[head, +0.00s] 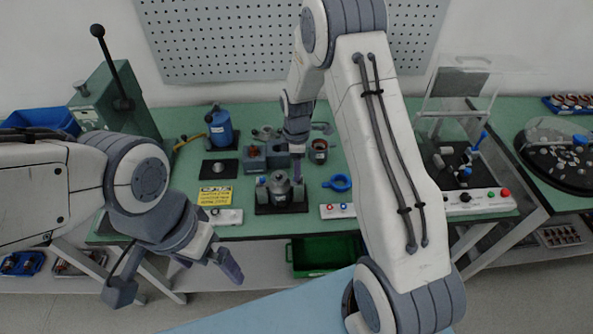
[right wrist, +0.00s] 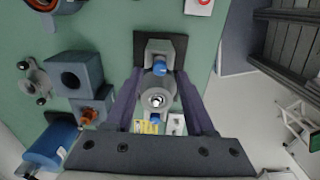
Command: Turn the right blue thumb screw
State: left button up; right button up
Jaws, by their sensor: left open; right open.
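The stator fixture (head: 279,188) stands on the green bench, with a grey metal cylinder (right wrist: 157,97) between two upright blocks. The right blue thumb screw (right wrist: 160,68) shows at the upper block in the right wrist view; in the head view my right gripper largely hides it. The left blue thumb screw (head: 262,180) shows on the fixture's left side. My right gripper (head: 298,170) points down over the fixture's right side, open. Its fingers lie either side of the screw in the wrist view; contact cannot be told. My left gripper (head: 230,268) is open and empty, in front of the bench.
A blue ring (head: 337,183) and a button panel (head: 338,210) lie right of the fixture. A yellow label (head: 215,196) and another panel (head: 226,216) lie left. Grey blocks (head: 255,158) stand behind. A green bin (head: 320,254) sits below the bench.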

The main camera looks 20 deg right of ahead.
jog(key=shift+f, duration=1.4)
grip_shut()
